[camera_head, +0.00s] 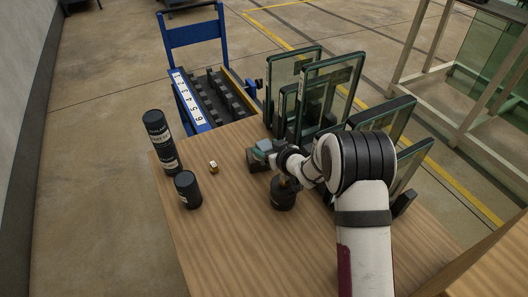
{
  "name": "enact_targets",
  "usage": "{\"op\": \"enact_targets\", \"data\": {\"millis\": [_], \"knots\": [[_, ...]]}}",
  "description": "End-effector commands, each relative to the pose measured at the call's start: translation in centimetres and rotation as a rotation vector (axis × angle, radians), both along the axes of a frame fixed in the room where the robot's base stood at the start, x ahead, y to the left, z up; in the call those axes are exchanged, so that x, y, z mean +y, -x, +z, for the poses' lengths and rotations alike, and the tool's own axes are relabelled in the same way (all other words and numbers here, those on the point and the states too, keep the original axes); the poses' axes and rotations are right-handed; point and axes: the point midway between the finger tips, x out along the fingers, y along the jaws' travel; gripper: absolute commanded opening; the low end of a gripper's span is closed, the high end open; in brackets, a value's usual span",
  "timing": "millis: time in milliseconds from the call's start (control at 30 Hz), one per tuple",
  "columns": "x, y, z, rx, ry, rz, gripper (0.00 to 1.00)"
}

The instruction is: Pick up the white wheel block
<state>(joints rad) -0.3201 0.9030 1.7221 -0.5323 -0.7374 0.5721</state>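I cannot make out a clear white wheel block. A small gold-coloured block with a pale face (213,167) lies on the wooden table (235,240), left of my gripper and apart from it. My gripper (256,158) is at the left end of my white and black arm, low over the table near its back edge. A dark block with a grey-teal top is at or under the gripper end; I cannot tell whether the fingers touch it. The finger opening is too small to see.
Black cylinders (187,190) stand at the table's left edge, one stack taller. A dark round object (283,193) sits below my wrist. Framed glass panes (325,95) stand upright behind my arm. A blue cart (193,38) is beyond the table. The front-left tabletop is clear.

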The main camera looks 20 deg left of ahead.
Motion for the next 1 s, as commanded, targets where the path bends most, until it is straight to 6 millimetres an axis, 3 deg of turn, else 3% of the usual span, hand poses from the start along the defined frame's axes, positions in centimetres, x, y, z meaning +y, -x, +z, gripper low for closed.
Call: {"op": "enact_targets", "data": {"millis": [33,400,667,1000], "knots": [[0.0,0.0,0.0,0.000,0.000,0.000,0.63],[0.0,0.0,0.0,0.000,0.000,0.000,0.00],[0.0,0.0,0.6,-0.003,-0.001,0.001,0.00],[0.0,-0.1,8.7,-0.005,-0.002,0.002,0.00]]}}
